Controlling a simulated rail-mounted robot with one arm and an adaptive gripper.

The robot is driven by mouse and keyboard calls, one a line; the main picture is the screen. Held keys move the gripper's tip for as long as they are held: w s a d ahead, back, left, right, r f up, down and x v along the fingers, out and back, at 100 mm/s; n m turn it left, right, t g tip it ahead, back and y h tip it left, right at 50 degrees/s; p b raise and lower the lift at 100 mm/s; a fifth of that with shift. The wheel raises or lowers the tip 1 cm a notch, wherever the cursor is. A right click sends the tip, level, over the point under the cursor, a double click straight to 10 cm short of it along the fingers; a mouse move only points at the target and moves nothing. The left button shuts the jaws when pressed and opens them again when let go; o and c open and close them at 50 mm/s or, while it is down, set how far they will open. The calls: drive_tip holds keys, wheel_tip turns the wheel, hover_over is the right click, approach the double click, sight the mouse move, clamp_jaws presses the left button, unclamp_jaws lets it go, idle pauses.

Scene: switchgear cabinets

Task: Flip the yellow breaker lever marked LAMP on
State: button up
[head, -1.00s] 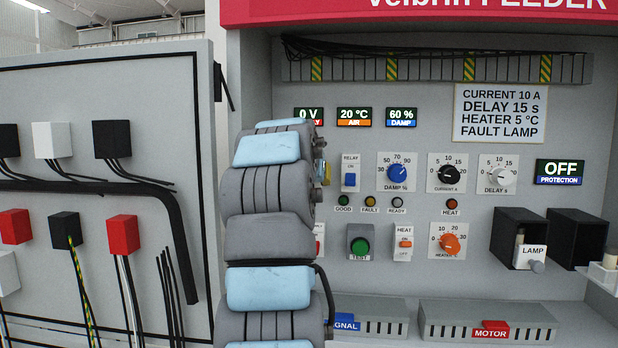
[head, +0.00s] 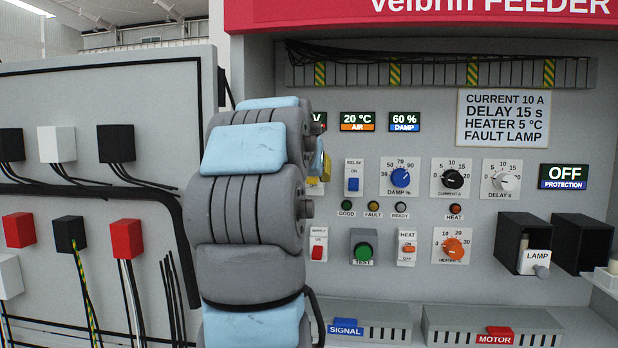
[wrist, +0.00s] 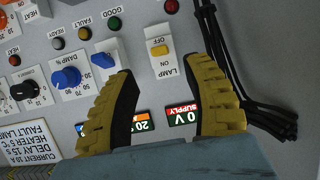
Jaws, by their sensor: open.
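I cannot tell clearly which way the lever is tilted. My gripper (wrist: 160,68) is open and empty. Its two yellow fingers point toward the panel, and the breaker plate appears between and beyond their tips, with no visible contact.
A blue RELAY switch (wrist: 105,65) and the blue DAMP knob (wrist: 66,78) sit beside one finger. Black cables (wrist: 230,70) hang on the other side.

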drive_tip(key=shift+v, duration=2.1)
drive_tip(key=shift+f, duration=0.15)
